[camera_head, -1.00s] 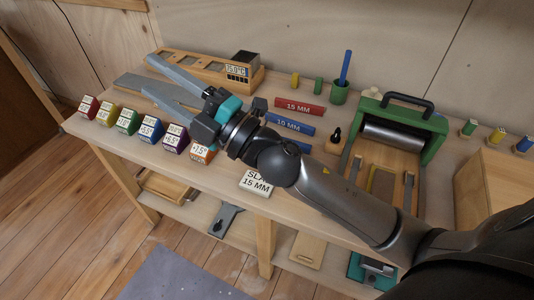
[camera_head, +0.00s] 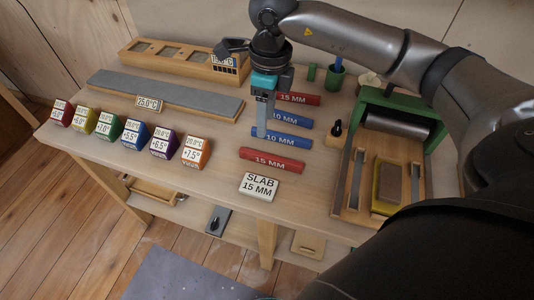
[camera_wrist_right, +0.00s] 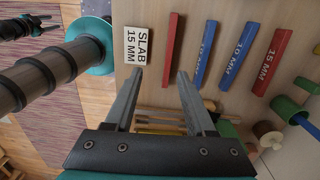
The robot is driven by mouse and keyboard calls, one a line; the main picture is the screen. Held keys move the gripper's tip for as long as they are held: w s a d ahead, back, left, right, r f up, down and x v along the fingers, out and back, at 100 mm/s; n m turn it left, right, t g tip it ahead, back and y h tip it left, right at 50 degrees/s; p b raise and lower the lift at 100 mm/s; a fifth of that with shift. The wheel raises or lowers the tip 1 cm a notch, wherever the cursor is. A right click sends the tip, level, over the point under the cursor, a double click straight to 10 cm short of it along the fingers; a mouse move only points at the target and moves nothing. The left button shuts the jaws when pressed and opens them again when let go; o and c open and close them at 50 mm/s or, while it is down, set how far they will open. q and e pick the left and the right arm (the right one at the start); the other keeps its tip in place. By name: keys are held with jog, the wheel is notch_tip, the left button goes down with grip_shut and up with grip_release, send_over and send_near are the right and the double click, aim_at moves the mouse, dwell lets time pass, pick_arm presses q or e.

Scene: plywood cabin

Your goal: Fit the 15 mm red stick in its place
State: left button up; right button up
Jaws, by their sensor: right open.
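Two red 15 MM sticks lie on the workbench in the head view: one at the back (camera_head: 298,98), one nearer the front (camera_head: 272,160). Two blue 10 MM sticks (camera_head: 288,119) lie between them. My right gripper (camera_head: 262,133) points down by the left ends of the blue sticks. In the right wrist view my right gripper (camera_wrist_right: 160,73) is open and empty, with the front red stick (camera_wrist_right: 172,42) beyond its fingertips. The green roller press (camera_head: 400,110) stands at the right, with grey strips (camera_head: 357,182) along its bed and a brown slab (camera_head: 388,176).
A white SLAB 15 MM card (camera_head: 260,186) lies in front of the red stick. Several coloured cubes (camera_head: 163,142) line the front left edge. A long grey plate (camera_head: 165,93) and wooden tray (camera_head: 135,48) lie behind. A green cup (camera_head: 337,76) stands at the back.

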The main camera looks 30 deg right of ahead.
jog(key=d, duration=0.2)
jog(key=b, duration=0.1)
send_over(271, 157)
jog(key=shift+h, duration=0.3)
notch_tip(271, 157, down, 9)
jog(key=shift+s+a+r, duration=0.1)
jog(key=shift+s, duration=0.05)
jog(key=shift+w+f+b, duration=0.2)
jog(key=shift+f+b, duration=0.45)
jog(key=shift+f, duration=2.4)
grip_shut()
